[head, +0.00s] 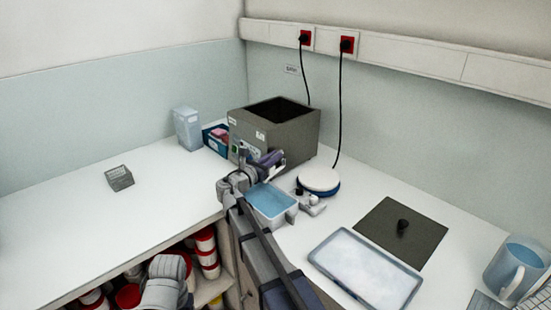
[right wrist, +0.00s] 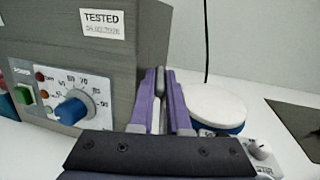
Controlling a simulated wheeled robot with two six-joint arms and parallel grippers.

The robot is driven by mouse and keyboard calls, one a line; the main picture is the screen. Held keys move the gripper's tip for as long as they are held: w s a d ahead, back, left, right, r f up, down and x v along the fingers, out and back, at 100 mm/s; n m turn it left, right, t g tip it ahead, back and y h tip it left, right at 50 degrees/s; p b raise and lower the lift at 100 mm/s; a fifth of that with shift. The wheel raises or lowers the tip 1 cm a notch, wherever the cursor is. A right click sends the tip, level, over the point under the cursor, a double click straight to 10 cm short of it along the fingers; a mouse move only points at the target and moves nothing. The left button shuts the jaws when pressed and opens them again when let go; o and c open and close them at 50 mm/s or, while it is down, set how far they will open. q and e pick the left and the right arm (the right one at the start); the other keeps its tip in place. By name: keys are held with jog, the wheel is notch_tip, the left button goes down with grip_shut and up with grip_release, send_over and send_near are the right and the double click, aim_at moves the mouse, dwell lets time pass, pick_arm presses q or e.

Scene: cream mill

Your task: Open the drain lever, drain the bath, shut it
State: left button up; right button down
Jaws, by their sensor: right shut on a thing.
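The bath (head: 303,135) is a grey box with a dark open top, standing against the back wall. In the right wrist view its front (right wrist: 40,35) carries a blue dial and a green switch. My right gripper (head: 273,158) is at its front right side. In the right wrist view its purple fingers (right wrist: 160,90) are shut on a slim grey upright bar, the drain lever (right wrist: 160,80). How far the lever is turned cannot be told. A tub of pale blue liquid (head: 292,214) stands below the gripper, partly behind my right arm.
A white-topped round device (head: 319,180) with a blue base stands right of the bath. A dark lid (head: 380,222) with a knob, a shallow tray (head: 330,268) and a jug (head: 503,268) lie further right. A small grey rack (head: 120,178) sits on the clear left counter.

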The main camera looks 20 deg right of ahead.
jog(key=shift+w+a+m+g+h, duration=0.1)
jog(key=shift+w+m+g+h, duration=0.1)
jog(key=shift+m+g+h, duration=0.4)
jog(key=c, duration=0.9)
grip_release()
jog(key=shift+y, duration=0.3)
